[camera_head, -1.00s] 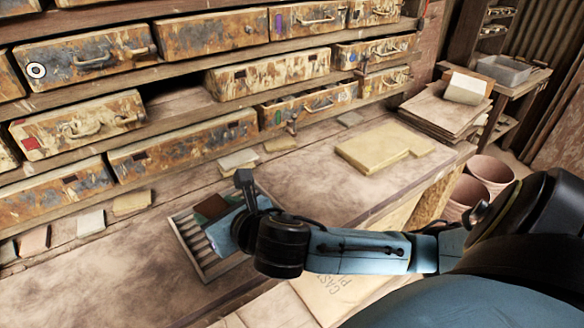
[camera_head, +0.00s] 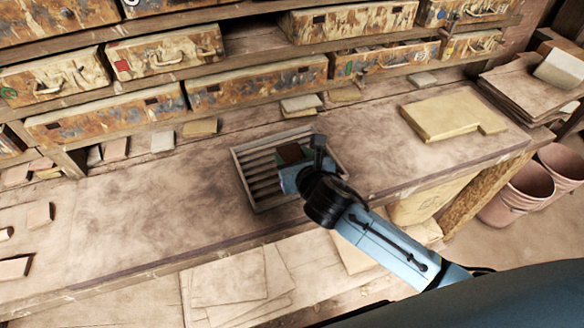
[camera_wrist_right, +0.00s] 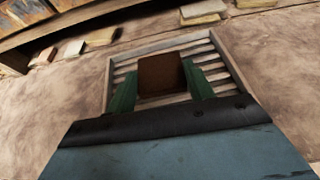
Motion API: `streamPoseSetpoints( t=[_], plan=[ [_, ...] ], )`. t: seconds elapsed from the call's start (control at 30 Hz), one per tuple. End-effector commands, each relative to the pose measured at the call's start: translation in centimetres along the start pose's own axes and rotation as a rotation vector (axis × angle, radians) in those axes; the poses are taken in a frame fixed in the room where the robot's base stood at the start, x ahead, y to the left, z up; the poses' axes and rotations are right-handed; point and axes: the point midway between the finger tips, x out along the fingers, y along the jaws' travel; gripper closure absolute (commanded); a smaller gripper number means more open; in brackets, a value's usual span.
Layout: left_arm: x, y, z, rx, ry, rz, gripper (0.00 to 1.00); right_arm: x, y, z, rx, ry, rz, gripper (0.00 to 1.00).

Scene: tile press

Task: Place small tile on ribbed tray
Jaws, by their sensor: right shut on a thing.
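The small tile is brown and square. It shows in the head view (camera_head: 290,153), partly hidden by my gripper, and in the right wrist view (camera_wrist_right: 161,75). My right gripper (camera_head: 296,162) is shut on it; in the right wrist view its green fingers (camera_wrist_right: 162,88) stand on both sides of the tile. The ribbed tray (camera_head: 240,172) is a pale wooden frame with slats on the bench; it also shows in the right wrist view (camera_wrist_right: 228,60). The tile is over the tray's slats; I cannot tell whether it touches them. My left gripper is not in view.
Shelves of worn drawers (camera_head: 258,82) line the back of the bench. Loose tiles (camera_head: 200,127) lie along the back edge. Yellow slabs (camera_head: 453,114) lie to the right of the tray.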

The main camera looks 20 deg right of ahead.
Motion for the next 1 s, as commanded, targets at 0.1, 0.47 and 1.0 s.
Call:
streamPoseSetpoints(
  t=[0.1,0.47,1.0],
  plan=[
    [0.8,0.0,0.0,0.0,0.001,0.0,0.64,0.8,0.0,-2.0,0.002,0.001,0.0,0.72],
    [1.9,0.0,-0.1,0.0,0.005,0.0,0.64,2.3,0.0,-5.5,0.004,0.001,-0.001,0.72],
    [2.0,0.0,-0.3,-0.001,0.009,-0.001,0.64,2.6,0.0,-6.2,0.001,-0.001,0.0,0.36]
  ],
)
